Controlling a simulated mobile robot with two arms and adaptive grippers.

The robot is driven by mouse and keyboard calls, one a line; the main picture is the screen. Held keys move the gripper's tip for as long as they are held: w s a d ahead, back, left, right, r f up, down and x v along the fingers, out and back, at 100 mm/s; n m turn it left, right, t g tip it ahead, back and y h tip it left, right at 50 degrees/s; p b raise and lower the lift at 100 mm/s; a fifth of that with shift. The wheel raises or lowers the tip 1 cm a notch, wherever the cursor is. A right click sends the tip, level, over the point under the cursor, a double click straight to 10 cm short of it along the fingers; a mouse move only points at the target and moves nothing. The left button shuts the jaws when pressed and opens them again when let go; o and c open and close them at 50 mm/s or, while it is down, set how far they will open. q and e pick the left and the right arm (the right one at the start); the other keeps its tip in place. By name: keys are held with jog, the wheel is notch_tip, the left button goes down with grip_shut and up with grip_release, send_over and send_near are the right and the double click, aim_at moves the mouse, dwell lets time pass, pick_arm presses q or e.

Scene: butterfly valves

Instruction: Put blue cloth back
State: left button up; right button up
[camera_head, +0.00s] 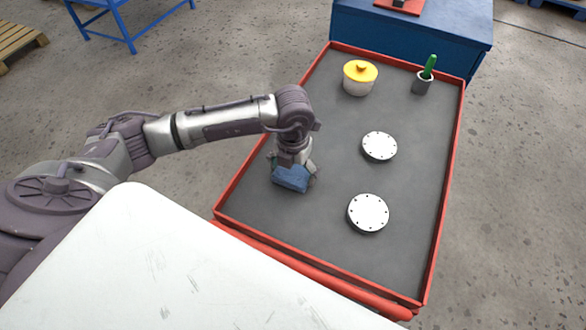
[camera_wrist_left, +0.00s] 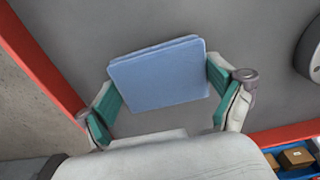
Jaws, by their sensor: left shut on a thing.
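The blue cloth (camera_head: 290,178) is a folded, flat blue block at the left side of the grey tray table (camera_head: 400,250). My left gripper (camera_head: 294,172) is over it, pointing down, with its fingers on either side. In the left wrist view the cloth (camera_wrist_left: 160,75) sits between the two teal-padded fingers of my left gripper (camera_wrist_left: 165,98), which is shut on it. I cannot tell whether the cloth touches the tray surface. My right gripper is not in view.
Two white round flanges (camera_head: 379,146) (camera_head: 368,212) lie right of the cloth. A yellow-lidded pot (camera_head: 359,78) and a grey cup with a green-handled tool (camera_head: 424,80) stand at the back. A red rim (camera_head: 240,177) borders the tray. The tray's front middle is clear.

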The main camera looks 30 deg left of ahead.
aim_at(293, 172)
pick_arm(q)
jog(key=o, duration=0.8)
jog(key=shift+f, duration=0.1)
jog(key=shift+c, duration=0.2)
notch_tip(293, 172, up, 12)
jog(key=b, duration=0.1)
jog(key=shift+r, duration=0.2)
jog(key=shift+f, duration=0.1)
